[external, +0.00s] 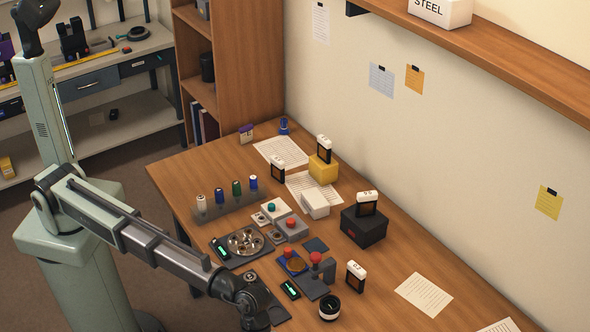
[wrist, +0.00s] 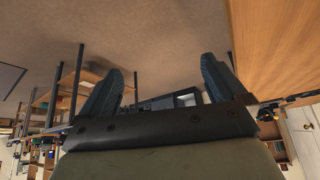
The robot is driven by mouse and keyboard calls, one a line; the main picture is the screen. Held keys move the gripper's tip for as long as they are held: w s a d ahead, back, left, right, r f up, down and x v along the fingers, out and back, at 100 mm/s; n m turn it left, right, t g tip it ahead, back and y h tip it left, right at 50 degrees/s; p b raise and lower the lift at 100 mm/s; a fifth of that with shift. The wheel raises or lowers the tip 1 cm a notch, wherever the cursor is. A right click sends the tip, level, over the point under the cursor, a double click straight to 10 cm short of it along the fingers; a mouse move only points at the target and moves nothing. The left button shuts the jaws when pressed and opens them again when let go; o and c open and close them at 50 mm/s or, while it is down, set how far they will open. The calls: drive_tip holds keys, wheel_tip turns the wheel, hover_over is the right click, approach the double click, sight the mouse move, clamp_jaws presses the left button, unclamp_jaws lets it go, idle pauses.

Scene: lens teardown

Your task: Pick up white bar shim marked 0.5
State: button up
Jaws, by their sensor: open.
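Several small upright pieces with white tops and dark frames stand about the table in the external view, and their marks are too small to read surely. One (external: 278,169) stands on the table by the papers. One (external: 324,149) is on a yellow block (external: 323,168), one (external: 366,203) on a black box (external: 363,226), and one (external: 356,276) on the table at the front right. I cannot tell which is marked 0.5. My gripper (wrist: 158,85) is open and empty in the wrist view, with no white piece between its fingers. In the external view my arm's end is at the bottom edge, apart from these pieces.
The table (external: 400,262) also holds a row of colored-top cylinders (external: 226,196), a round metal dish (external: 245,241), red-knobbed devices (external: 316,262), a white box (external: 314,204) and papers (external: 424,295). A wall shelf (external: 500,66) runs above. The table's right part is mostly clear.

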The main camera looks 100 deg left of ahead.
drive_tip(key=w+a+r+n+t, duration=0.1)
drive_tip(key=w+a+r, duration=0.25)
drive_tip(key=a, duration=0.35)
drive_tip(key=w+a+r+n+t+y, duration=0.1)
drive_tip(key=w+a+r, duration=0.25)
drive_tip(key=a, duration=0.35)
drive_tip(key=w+a+r+n+t, duration=0.1)
drive_tip(key=w+a+r, duration=0.1)
drive_tip(key=a+r, duration=0.35)
drive_tip(key=a+r+n+t+y, duration=0.1)
drive_tip(key=a+r+n+y, duration=0.2)
drive_tip(key=a, duration=1.6)
drive_tip(key=n+g+y, duration=0.3)
drive_tip(key=n+y, duration=0.2)
drive_tip(key=n, duration=1.3)
approach(275, 159)
drive_tip(key=f, duration=0.2)
drive_tip(key=x, duration=0.7)
drive_tip(key=shift+w+a, duration=0.2)
drive_tip(key=shift+w, duration=0.2)
drive_tip(key=shift+d+x, duration=0.15)
drive_tip(key=shift+x, duration=1.25)
drive_tip(key=shift+d+x, duration=0.1)
drive_tip(key=shift+x, duration=1.3)
drive_tip(key=shift+s, duration=0.1)
